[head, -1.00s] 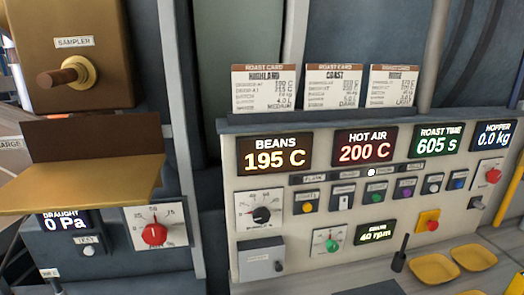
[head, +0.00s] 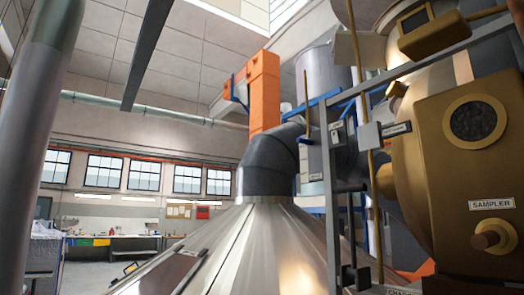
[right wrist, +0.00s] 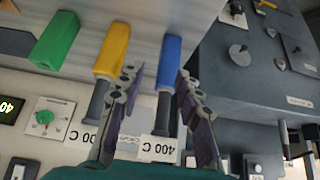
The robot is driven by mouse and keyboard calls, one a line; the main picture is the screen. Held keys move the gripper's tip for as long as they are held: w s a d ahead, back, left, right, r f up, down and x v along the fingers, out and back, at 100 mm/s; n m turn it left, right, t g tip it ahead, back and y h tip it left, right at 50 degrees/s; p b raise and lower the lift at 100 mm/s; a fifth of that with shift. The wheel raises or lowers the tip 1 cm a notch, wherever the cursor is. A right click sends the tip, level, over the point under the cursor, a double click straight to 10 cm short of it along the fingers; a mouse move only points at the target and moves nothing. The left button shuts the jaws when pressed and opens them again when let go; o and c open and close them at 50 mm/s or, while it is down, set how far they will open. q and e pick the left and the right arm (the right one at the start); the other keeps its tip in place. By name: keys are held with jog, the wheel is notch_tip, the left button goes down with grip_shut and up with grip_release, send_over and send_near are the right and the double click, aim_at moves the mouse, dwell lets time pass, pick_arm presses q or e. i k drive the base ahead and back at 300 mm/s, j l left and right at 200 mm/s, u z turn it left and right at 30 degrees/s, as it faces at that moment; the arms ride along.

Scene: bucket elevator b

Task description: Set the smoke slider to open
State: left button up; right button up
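I cannot make out a slider marked smoke in either view. In the head view, a brass roaster body with a sampler panel (head: 478,185) stands at the right. Left of it are a vertical brass rod (head: 371,165), small unreadable plates (head: 369,138) and dark rods and brackets (head: 350,187). My right gripper (right wrist: 158,74) shows only in the right wrist view. Its two fingers are apart, with the blue handle (right wrist: 170,60) seen between them; I see no clear grip on it. My left gripper is in neither view.
A broad metal cone (head: 235,250) with a dark elbow duct (head: 268,165) fills the middle of the head view.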

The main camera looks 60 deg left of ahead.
aim_at(307, 142)
jog(key=j+u, duration=0.15)
jog(key=u, duration=0.25)
jog(key=i+j+u, duration=0.1)
jog(key=u, duration=0.35)
jog(key=k+l+u, duration=0.1)
jog(key=l+u, duration=0.3)
jog(key=k+l+u, duration=0.15)
jog(key=u, duration=0.3)
